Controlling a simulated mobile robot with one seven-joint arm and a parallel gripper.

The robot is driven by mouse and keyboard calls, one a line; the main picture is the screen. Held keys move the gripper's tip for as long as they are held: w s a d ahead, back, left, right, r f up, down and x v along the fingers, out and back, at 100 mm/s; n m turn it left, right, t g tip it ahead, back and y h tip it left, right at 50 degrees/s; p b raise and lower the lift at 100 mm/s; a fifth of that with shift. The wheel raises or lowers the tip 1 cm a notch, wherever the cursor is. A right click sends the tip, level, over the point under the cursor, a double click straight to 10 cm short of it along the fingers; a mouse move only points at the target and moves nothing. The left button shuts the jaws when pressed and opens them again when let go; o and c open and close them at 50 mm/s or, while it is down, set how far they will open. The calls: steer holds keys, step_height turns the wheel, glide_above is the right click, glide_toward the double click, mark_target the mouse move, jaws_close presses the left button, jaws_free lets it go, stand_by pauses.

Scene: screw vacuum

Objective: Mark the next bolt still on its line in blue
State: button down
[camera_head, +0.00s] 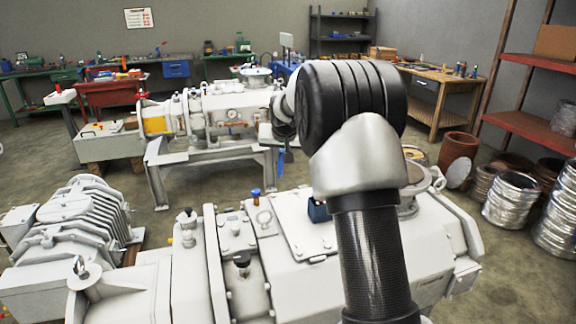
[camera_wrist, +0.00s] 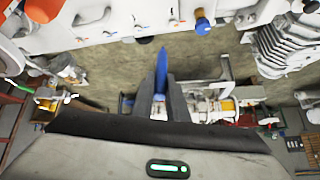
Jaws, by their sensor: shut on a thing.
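My gripper (camera_wrist: 161,95) is shut on a blue marker (camera_wrist: 161,62), whose pointed tip sticks out beyond the fingers. In the head view the blue marker (camera_head: 281,161) hangs tip down from my gripper (camera_head: 284,143), over the far side of the near white pump (camera_head: 265,270). The marker looks apart from any surface. In the wrist view the pump's white housing (camera_wrist: 125,12) spans the top, with small bolts (camera_wrist: 108,33) along it. The bolts' line marks are too small to tell. My arm hides part of the pump in the head view.
A blue-capped fitting (camera_head: 256,194) and a dark knob (camera_head: 242,259) stand up from the near pump. A second pump (camera_head: 215,110) stands on a frame behind. Open floor lies between the pumps.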

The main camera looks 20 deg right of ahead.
steer(key=shift+a, duration=1.15)
steer(key=shift+f, duration=0.15)
steer(key=shift+f+b, duration=1.75)
steer(key=shift+f, duration=0.55)
steer(key=shift+f+b, duration=0.45)
steer(key=shift+f, duration=0.1)
steer(key=shift+r, duration=0.15)
step_height(320, 180, up, 6)
steer(key=p, duration=0.4)
steer(key=shift+s, duration=0.1)
steer(key=shift+s, duration=0.1)
